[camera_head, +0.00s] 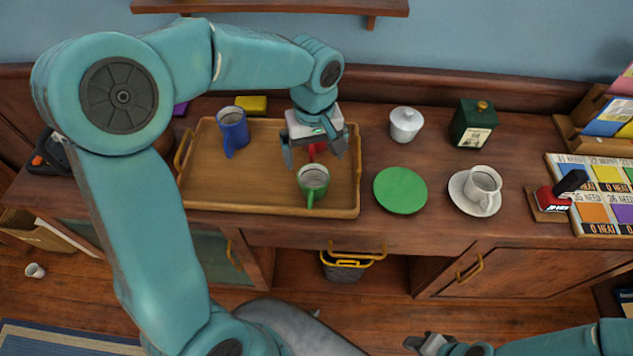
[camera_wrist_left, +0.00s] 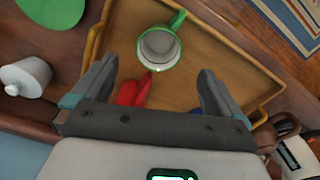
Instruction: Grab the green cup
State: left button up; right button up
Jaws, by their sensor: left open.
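The green cup (camera_head: 313,178) stands upright on the wooden tray (camera_head: 240,195), near its front edge, with its handle toward the front. In the left wrist view the green cup (camera_wrist_left: 160,48) shows its pale inside and lies just beyond the fingertips. My left gripper (camera_head: 314,152) is open and empty over the tray, behind the green cup and apart from it. A red object (camera_wrist_left: 131,92), perhaps a cup, is below and between the fingers, largely hidden. My right gripper (camera_head: 428,344) is low at the bottom right, its jaw state unclear.
A blue mug (camera_head: 232,130) stands at the tray's back left. A yellow block (camera_head: 251,105) lies behind the tray. To the right are a green plate (camera_head: 400,189), a white lidded pot (camera_head: 406,124), a dark green box (camera_head: 473,123) and a white cup (camera_head: 482,187) on a saucer.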

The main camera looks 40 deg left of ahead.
pick_arm(q)
send_near(315, 183)
jog(key=shift+s+d+f, duration=0.25)
jog(key=shift+s+f, duration=0.05)
jog(key=shift+s, duration=0.15)
jog(key=shift+s+d+f, duration=0.2)
jog(key=shift+s+f, duration=0.05)
jog(key=shift+s, duration=0.15)
jog(key=shift+s+d+f, duration=0.15)
jog(key=shift+s+f, duration=0.1)
jog(key=shift+f, duration=0.15)
notch_tip(315, 183, down, 5)
jog(key=shift+w+f+p, duration=0.1)
jog(key=shift+w+p, duration=0.05)
jog(key=shift+p, duration=0.2)
jog(key=c, duration=1)
jog(key=shift+c, duration=0.2)
